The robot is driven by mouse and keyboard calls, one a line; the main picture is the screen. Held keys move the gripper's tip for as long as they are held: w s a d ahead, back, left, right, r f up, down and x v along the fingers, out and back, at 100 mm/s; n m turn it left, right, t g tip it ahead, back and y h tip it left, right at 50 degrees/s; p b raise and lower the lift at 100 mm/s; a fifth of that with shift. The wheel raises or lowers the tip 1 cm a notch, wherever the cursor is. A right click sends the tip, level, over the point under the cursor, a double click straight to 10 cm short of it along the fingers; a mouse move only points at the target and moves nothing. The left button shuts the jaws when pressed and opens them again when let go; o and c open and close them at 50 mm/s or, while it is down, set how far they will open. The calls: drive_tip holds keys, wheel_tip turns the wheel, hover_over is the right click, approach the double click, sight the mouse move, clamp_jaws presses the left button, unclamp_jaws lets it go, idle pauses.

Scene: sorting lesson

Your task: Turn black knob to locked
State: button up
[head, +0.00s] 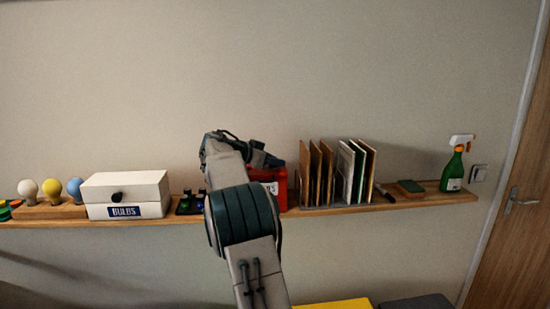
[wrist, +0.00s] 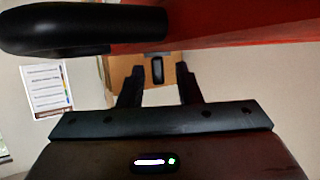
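A black knob (head: 117,197) sits on the front of the white "BULBS" box (head: 150,190) on the shelf in the head view. My gripper (head: 271,160) is well to its right, at the top of a red box (head: 283,191) that my arm partly hides. In the wrist view my gripper (wrist: 160,68) has its two dark fingers apart, with nothing visibly held. A small black upright piece (wrist: 157,72) on a brown surface shows between the fingertips; I cannot tell if they touch it. A large black rounded part (wrist: 80,27) and a red surface (wrist: 240,30) fill the top, very close.
The wooden shelf (head: 410,202) runs along the wall. Upright boards and folders (head: 327,175) stand right of the red box. Bulbs (head: 51,188) stand at the left. A green spray bottle (head: 454,168) stands at the right end, near a door (head: 515,210).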

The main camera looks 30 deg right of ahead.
drive_tip(key=shift+d+f, duration=0.15)
drive_tip(key=shift+d, duration=0.15)
clamp_jaws()
